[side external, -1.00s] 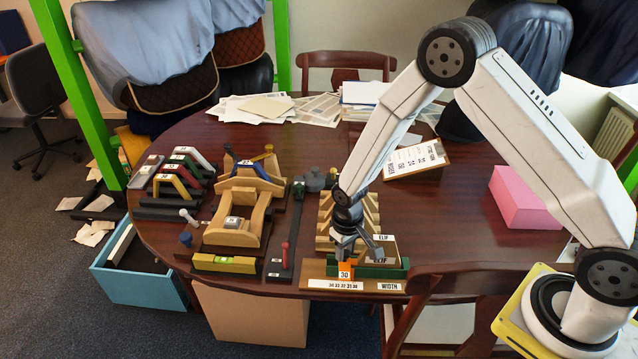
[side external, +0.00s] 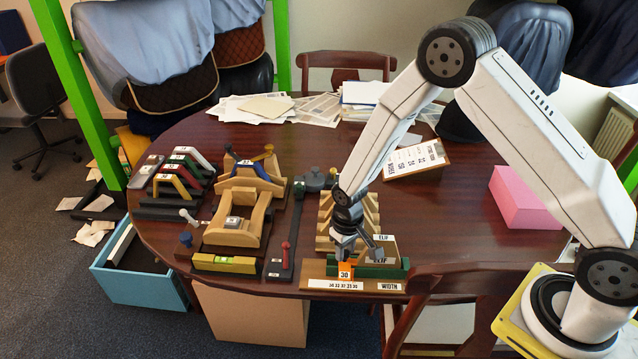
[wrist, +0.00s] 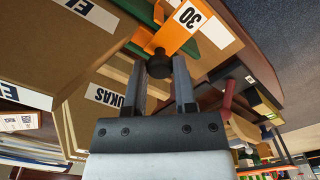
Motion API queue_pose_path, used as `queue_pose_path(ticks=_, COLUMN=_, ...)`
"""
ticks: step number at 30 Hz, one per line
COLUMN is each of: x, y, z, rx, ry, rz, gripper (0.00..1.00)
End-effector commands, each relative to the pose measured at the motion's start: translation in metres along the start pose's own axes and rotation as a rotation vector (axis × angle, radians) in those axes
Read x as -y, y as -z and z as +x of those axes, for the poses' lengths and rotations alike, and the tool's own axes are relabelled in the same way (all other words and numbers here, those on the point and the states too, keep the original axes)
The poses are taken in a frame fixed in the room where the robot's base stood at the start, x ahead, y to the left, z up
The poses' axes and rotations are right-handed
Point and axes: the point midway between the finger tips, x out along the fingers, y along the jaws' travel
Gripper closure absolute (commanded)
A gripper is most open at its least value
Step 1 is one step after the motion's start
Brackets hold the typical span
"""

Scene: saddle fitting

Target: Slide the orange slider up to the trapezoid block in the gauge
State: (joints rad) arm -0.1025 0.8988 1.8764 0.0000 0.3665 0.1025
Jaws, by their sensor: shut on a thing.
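The orange slider (side external: 345,270), labelled 30, stands at the left part of the gauge (side external: 318,272), a wooden board with a green rail, a number strip and a WIDTH label. In the wrist view the orange slider (wrist: 165,38) has a dark round knob (wrist: 158,66). My gripper (side external: 345,250) is over the slider; in the wrist view my gripper (wrist: 164,78) has its two fingers shut on the knob.
A wooden rack (side external: 326,222) stands just behind the gauge. A dark rail with a red knob (side external: 285,251) and a wooden saddle fixture (side external: 240,220) lie to its left. A chair back (side external: 470,280) is close to the gauge's right end.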

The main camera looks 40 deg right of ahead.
Motion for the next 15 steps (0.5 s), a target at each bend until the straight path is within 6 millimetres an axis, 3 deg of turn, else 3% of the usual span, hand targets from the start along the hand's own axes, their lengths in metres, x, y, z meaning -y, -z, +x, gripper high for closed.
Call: queue_pose_path(ticks=15, x=-0.0035, y=-0.0030, z=-0.0007, rx=0.000, ry=0.000, rz=0.001, gripper=1.00)
